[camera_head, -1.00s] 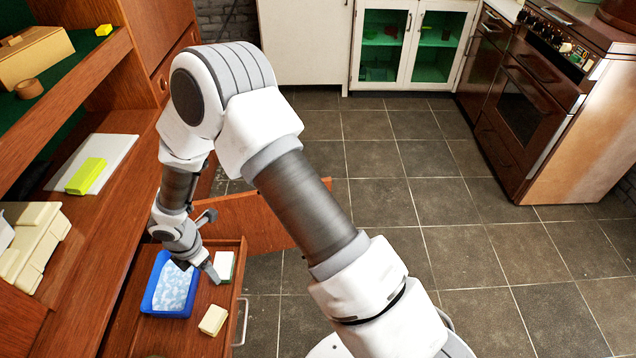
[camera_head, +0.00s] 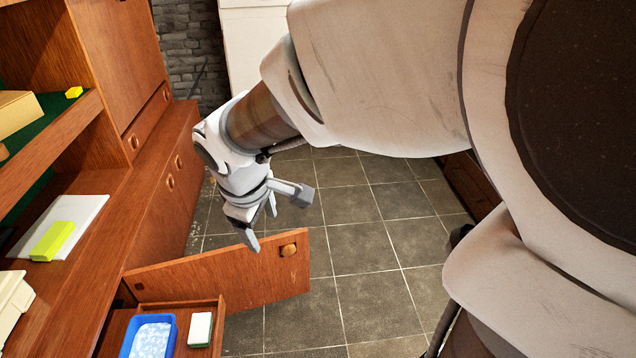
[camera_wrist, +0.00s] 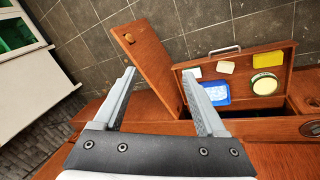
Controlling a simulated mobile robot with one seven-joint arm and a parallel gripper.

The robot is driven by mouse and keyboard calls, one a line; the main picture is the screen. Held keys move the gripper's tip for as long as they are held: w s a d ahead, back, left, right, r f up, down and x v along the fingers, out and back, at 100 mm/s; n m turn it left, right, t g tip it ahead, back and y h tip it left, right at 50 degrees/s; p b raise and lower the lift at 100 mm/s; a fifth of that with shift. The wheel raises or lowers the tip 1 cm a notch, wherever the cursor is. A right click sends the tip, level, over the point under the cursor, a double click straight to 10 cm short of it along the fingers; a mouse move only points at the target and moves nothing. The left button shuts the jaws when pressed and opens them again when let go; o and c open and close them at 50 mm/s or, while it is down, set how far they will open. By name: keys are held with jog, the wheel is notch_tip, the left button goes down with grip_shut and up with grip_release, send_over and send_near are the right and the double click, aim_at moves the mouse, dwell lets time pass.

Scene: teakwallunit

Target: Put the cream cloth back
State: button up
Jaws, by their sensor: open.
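My gripper (camera_head: 277,220) is open and empty, raised above the open door in the head view; its two fingers also show in the wrist view (camera_wrist: 159,74). The open drawer (camera_wrist: 287,54) lies ahead and to the right of the fingers in the wrist view. A small cream folded piece (camera_wrist: 225,67), likely the cream cloth, lies in it. It lies between a white-topped piece (camera_wrist: 195,72) and a yellow piece (camera_wrist: 268,60). The cream piece is outside the head view now. The blue tray (camera_wrist: 205,93) with pale contents sits beside it.
The open wooden door (camera_head: 220,278) stands beside the drawer. A round tin (camera_wrist: 264,84) is in the drawer. A white board (camera_head: 80,215) with a yellow-green block (camera_head: 52,241) lies on the left counter. Tiled floor (camera_head: 400,240) is clear.

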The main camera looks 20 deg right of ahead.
jog(key=s+d+r+m+t, duration=0.1)
jog(key=s+d+r+m, duration=0.1)
jog(key=s, duration=0.4)
jog(key=s+d+r+m+t+y, duration=0.1)
jog(key=s+d+r+m, duration=0.2)
jog(key=s+r+m, duration=0.2)
jog(key=shift+s+d+r+m+y, duration=0.15)
jog(key=shift+s+r+m+y, duration=0.15)
jog(key=shift+s+m, duration=0.85)
jog(key=shift+w+r, duration=0.1)
notch_tip(320, 180, up, 20)
jog(key=p, duration=2)
jog(key=shift+f, duration=0.25)
jog(key=c, duration=0.4)
